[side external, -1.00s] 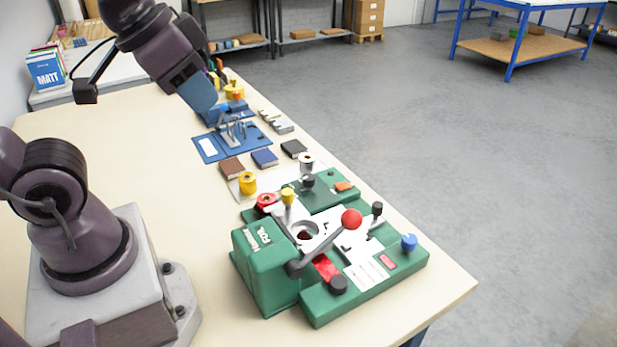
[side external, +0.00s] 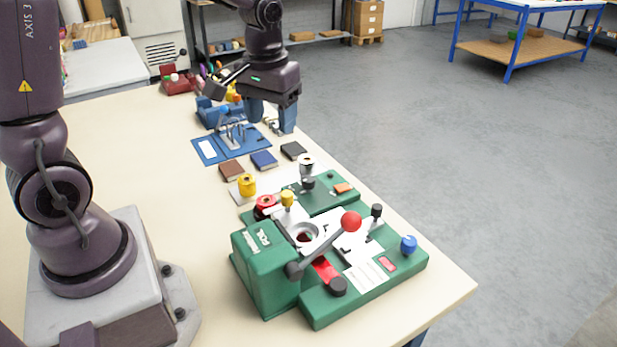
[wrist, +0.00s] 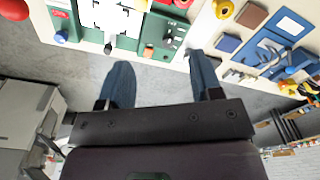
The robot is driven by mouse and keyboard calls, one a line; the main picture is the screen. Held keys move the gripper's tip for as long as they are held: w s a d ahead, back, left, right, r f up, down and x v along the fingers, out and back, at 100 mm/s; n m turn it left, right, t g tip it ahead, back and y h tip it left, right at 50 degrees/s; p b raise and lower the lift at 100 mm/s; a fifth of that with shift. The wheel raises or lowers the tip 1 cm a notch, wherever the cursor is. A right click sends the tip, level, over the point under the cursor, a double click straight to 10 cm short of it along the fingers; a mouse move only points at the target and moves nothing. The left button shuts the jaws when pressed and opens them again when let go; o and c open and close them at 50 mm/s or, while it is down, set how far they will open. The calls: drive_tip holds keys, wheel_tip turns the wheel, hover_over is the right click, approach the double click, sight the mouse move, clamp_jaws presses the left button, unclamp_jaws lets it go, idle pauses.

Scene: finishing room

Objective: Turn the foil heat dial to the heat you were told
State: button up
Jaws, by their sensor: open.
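The green foil machine (side external: 265,275), with FOIL lettering on its housing, stands on the near end of the bench. It also shows at the upper left of the wrist view (wrist: 72,18). A smaller green panel (side external: 325,200) beside it bears a black knob (side external: 308,182) and an orange piece. A blue knob (side external: 408,244) and a black knob (side external: 338,286) sit on the machine's base. I cannot tell which is the heat dial; no markings are readable. My gripper (side external: 272,112) points down, open and empty, well behind the machine. Its blue fingers (wrist: 158,60) are apart in the wrist view.
A red-balled lever (side external: 351,221) rises over the machine. Yellow (side external: 247,184) and red (side external: 265,205) spools stand beside it. Brown, blue and black books (side external: 264,159) and a blue jig (side external: 208,149) lie farther back. The bench's left part is clear.

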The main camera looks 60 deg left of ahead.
sight(309, 179)
drive_tip(key=w+a+f+n, duration=0.6)
drive_tip(key=w+f+n, duration=0.2)
drive_tip(key=w+n, duration=0.25)
drive_tip(key=f, duration=1.3)
drive_tip(key=shift+w+f, duration=0.15)
drive_tip(key=shift+w, duration=0.05)
drive_tip(key=c, duration=0.9)
